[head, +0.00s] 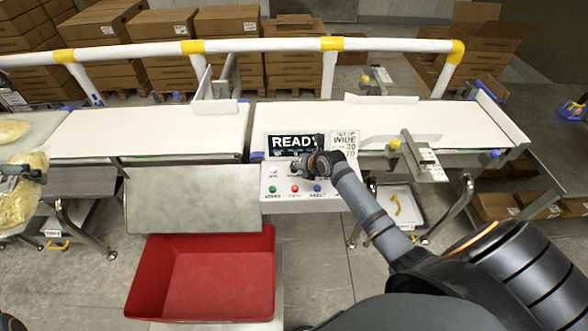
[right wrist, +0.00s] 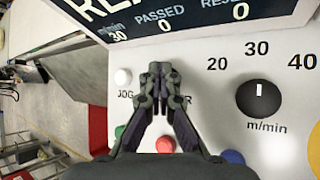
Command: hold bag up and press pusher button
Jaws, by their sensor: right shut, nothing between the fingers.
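A clear bag with yellowish contents (head: 14,208) hangs at the left edge of the head view. My left gripper (head: 34,174) is at its upper part and appears closed on it. The control panel (head: 342,201) has a READY display (head: 291,143). My right gripper (head: 304,168) is shut and empty over its upper button row; the right wrist view shows its fingertips (right wrist: 160,70) between the white JOG button (right wrist: 122,77) and the speed knob (right wrist: 258,97). A label ending in "R" is partly covered there. The pusher button is hidden behind the fingers; I cannot tell if they touch it.
Green (head: 272,189), red (head: 295,188) and blue (head: 317,188) buttons line the panel's lower row. A red bin (head: 215,290) stands below the belt. Another yellowish bag (head: 12,130) lies on the left belt. A white rail (head: 270,45) runs behind the white belts (head: 150,132).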

